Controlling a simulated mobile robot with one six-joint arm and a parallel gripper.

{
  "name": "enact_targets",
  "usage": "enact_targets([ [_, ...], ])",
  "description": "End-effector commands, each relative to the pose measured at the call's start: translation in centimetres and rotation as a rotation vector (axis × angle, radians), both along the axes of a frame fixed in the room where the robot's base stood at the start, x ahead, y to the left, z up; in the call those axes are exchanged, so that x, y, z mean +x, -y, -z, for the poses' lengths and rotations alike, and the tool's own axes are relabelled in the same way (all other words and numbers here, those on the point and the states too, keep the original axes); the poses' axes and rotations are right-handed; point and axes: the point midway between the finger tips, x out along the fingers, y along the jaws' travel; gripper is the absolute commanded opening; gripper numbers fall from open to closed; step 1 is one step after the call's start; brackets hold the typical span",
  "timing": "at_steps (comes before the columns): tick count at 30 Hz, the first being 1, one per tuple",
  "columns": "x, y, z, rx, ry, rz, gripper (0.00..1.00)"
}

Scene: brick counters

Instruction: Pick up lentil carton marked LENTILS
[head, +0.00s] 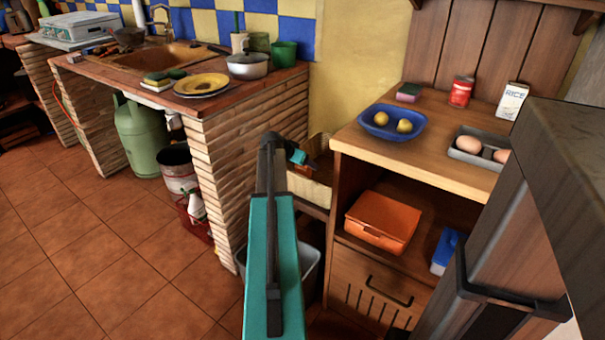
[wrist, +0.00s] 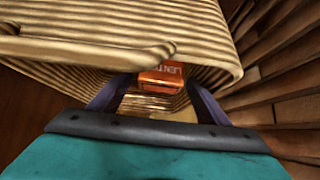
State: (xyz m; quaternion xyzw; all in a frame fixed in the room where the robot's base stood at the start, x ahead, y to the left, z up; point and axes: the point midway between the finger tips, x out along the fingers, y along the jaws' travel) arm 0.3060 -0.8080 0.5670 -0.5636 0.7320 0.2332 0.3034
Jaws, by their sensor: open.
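The lentil carton (wrist: 162,78) is orange with pale lettering, partly readable as LENTI, in the wrist view. It lies down inside a woven basket (wrist: 80,22), whose near parts hide some of it. My gripper (wrist: 158,84) is open, with one finger to each side of the carton in the picture. I cannot tell whether the fingertips touch it. In the head view my gripper (head: 299,157) is over the basket (head: 308,189), in the gap between the brick counter and the wooden cabinet. My arm covers part of the basket there.
The brick counter (head: 225,150) stands close left of my arm, and the wooden cabinet (head: 350,155) close right. A blue bowl (head: 378,132) with yellow fruit is near the cabinet's edge. A pale bin (head: 309,265) is below the basket. Tiled floor at left is free.

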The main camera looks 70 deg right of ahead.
Motion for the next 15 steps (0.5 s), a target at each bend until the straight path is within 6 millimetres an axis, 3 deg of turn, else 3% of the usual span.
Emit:
enact_targets([
  [7,0.02,-0.02,-0.01,0.0,0.0,0.0,0.7],
  [15,0.04,-0.02,0.0,0.0,0.0,0.0,0.25],
])
